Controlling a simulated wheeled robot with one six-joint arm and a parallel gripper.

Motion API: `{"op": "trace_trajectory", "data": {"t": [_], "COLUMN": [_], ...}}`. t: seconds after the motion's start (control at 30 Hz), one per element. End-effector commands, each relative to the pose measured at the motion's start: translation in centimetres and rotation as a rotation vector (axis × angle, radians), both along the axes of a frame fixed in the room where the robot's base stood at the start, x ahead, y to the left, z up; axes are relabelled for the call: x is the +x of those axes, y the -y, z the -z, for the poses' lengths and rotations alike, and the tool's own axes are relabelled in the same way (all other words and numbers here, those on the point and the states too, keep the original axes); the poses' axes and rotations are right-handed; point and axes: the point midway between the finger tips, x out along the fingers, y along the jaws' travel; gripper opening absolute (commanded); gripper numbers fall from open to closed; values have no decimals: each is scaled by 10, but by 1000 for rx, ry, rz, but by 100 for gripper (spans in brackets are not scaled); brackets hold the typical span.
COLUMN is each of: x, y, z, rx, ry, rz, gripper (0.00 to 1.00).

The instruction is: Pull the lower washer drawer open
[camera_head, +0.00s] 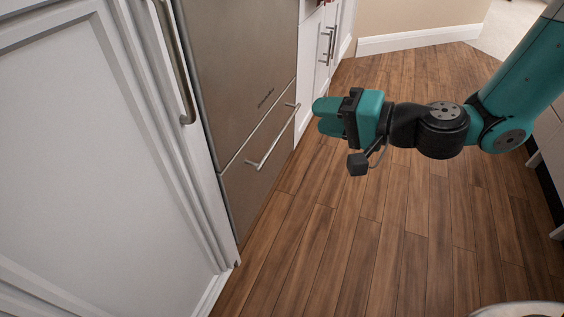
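The lower drawer (250,190) is a brushed-metal front at the bottom of a tall metal appliance. It looks shut, flush with the panel above it. Its bar handle (274,138) runs along its upper part and stands out from the front. My gripper (318,115) is to the right of the handle, near its far end in the picture, and points left toward the appliance. It looks apart from the handle. Its two teal fingers overlap in this view, so the gap between them is unclear. Nothing is visible in the fingers.
A large white panelled door (90,160) with a long metal handle (176,60) fills the left. White cabinets (316,50) with bar handles stand beyond the appliance. The wooden floor (350,240) in front of the drawer is clear. A pale rounded object (520,309) shows at bottom right.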

Motion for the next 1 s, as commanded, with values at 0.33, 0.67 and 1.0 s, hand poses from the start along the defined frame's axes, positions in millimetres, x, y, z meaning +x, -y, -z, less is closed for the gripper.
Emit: {"op": "trace_trajectory", "data": {"t": [0.33, 0.67, 1.0], "x": [41, 62, 79], "y": [34, 19, 4], "z": [136, 141, 142], "rx": [134, 145, 146], "ry": [-101, -113, -115], "rz": [277, 307, 308], "gripper": [36, 36, 36]}}
